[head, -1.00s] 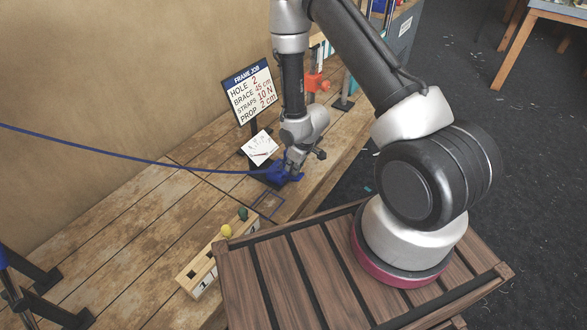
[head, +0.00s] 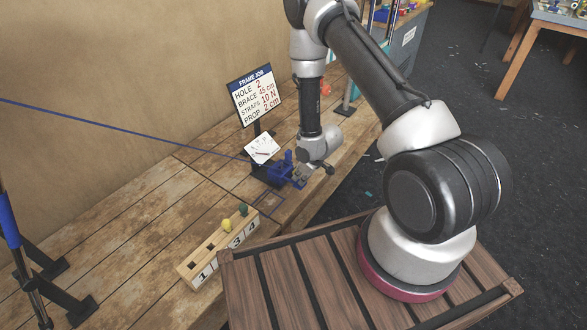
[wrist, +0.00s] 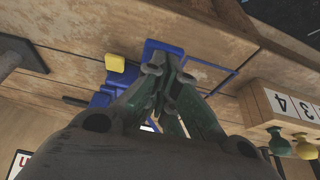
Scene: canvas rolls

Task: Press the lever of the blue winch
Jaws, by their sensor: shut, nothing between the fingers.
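The blue winch (head: 275,168) stands near the front edge of the wooden bench, with a blue strap (head: 130,130) running from it to the left, looking straight and taut. My gripper (head: 300,180) is just to the right of the winch, partly over its blue front part. In the wrist view the closed fingers (wrist: 165,75) are empty and in front of the blue winch (wrist: 160,47). A yellow pad (wrist: 122,62) on a blue part shows left of the fingertips; it may be the lever. I cannot tell whether the fingers touch the winch; they hide part of it.
A sign (head: 254,95) reading "FRAME JOB" and a white paper card (head: 262,149) stand behind the winch. A numbered wooden block (head: 215,250) with yellow and green pegs lies nearer me. A black-and-blue post (head: 15,230) stands at far left. The bench middle is clear.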

